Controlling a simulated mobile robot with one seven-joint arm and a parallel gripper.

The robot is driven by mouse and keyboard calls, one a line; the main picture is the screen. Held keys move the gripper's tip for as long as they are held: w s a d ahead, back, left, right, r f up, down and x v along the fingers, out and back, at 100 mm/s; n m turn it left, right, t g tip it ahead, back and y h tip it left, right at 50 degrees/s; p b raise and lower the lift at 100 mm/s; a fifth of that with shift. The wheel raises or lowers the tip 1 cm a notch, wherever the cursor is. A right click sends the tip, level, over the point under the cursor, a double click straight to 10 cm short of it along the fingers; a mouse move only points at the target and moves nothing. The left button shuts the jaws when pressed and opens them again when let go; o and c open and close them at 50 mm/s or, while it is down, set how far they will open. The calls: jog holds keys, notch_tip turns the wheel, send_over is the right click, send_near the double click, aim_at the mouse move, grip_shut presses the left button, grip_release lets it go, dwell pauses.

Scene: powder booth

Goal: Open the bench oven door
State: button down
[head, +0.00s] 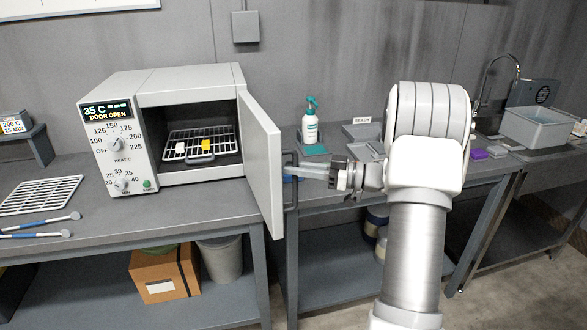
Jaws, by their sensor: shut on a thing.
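The bench oven (175,135) stands on the left bench, with its display reading 35 C and DOOR OPEN. Its door (261,160) is hinged on the right and swung well out toward the front. The cavity is exposed, with a wire rack (215,136) holding small yellow and white pieces and a dark-handled item. My gripper (296,169) is at the outer side of the door, shut on the dark vertical door handle (289,192). The exact finger contact is small and partly hidden.
A spray bottle (310,122) stands on the bench behind my gripper. A loose wire rack (42,195) and blue-handled tools (40,224) lie left of the oven. A cardboard box (165,274) and grey bin (220,262) are below. A sink basin (540,126) is at right.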

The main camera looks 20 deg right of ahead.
jog(key=shift+w+r, duration=0.15)
jog(key=shift+r, duration=0.05)
jog(key=c, duration=0.8)
grip_release()
jog(key=shift+a+f, duration=0.1)
jog(key=shift+c, duration=0.2)
jog(key=v, duration=1.7)
jog(key=shift+d, duration=0.25)
